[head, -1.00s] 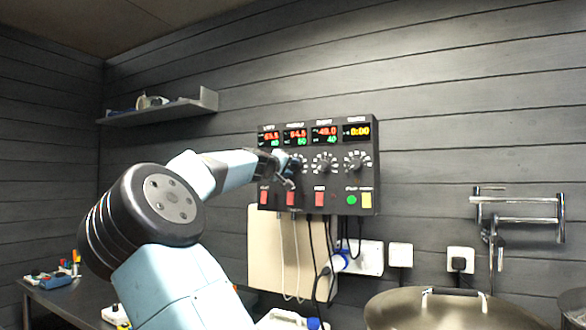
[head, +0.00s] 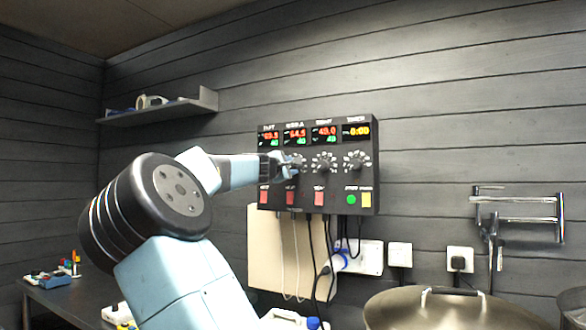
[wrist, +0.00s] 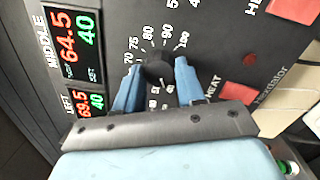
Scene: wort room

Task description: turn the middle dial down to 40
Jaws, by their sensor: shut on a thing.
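The middle dial (wrist: 156,68) is a black knob on the dark control panel (head: 367,190). My gripper (wrist: 158,76) has its two blue fingers closed on either side of the knob, gripping it. In the head view my gripper (head: 294,164) reaches the panel from the left and partly covers the dial. The middle display (wrist: 75,38) reads 64.5 in red and 40 in green, the green one marked as the set value. The numbered scale shows around the knob; its pointer is hard to make out.
The left display (wrist: 88,100) reads 69.5 and 40. The right dial (head: 324,162) and timer dial (head: 357,160) sit to the right in the head view. Red heat switches (head: 291,198) line up below the dials. A large metal lid (head: 440,310) stands at lower right.

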